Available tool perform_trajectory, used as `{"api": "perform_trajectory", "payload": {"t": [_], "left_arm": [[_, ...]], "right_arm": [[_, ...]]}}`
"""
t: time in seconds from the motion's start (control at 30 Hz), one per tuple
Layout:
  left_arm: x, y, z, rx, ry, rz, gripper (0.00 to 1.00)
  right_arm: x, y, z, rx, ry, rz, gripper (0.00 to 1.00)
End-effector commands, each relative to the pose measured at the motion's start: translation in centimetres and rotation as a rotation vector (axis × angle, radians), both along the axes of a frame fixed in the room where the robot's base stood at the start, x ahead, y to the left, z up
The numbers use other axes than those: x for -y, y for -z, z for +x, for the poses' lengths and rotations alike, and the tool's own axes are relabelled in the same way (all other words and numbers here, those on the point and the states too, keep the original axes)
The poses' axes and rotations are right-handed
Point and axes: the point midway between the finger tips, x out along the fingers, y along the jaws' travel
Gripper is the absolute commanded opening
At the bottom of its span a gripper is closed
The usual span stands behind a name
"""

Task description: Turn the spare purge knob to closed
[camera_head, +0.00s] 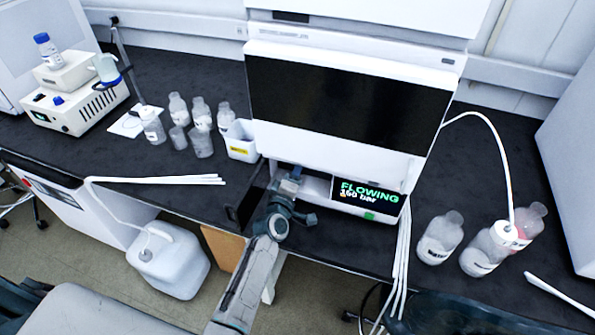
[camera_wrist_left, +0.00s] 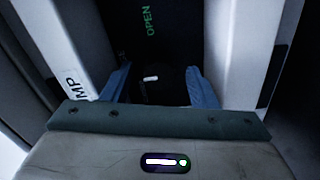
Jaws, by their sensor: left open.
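My left gripper (camera_head: 291,179) reaches into the recess at the lower front of the white chromatography stack (camera_head: 330,150). In the left wrist view the blue fingers of this gripper (camera_wrist_left: 160,84) are apart. A dark knob (camera_wrist_left: 170,86) with a short, roughly level white mark shows between them. I cannot tell whether the fingers touch it. The gripper hides the knob in the head view. A display (camera_head: 367,196) beside the gripper reads "FLOWING" and a bar value. My right gripper is not in view.
White pillars flank the fingers in the left wrist view. Several bottles (camera_head: 201,140) and a white tub (camera_head: 241,141) stand left of the stack. More bottles (camera_head: 438,238) and a white tube (camera_head: 503,160) are at the right. A white jug (camera_head: 168,262) stands below the bench.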

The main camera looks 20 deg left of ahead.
Motion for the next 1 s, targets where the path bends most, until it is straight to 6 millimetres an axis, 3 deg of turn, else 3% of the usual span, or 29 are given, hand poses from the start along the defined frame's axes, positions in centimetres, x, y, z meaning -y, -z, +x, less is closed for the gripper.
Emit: {"api": "perform_trajectory", "payload": {"t": [0.3, 0.5, 0.7, 1.0], "left_arm": [[-0.2, 0.3, -6.0, -0.001, 0.0, -0.002, 0.53], [-0.3, 0.2, -8.9, -0.001, 0.0, -0.002, 0.53], [-0.4, 0.0, -10.0, 0.0, 0.0, -0.001, 0.53], [-0.4, 0.0, -10.0, 0.001, 0.0, -0.001, 0.53]], "right_arm": [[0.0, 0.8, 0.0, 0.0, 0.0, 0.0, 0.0], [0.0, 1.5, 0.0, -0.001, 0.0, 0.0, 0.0], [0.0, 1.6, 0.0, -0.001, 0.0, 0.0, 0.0], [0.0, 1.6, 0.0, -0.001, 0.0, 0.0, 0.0]]}}
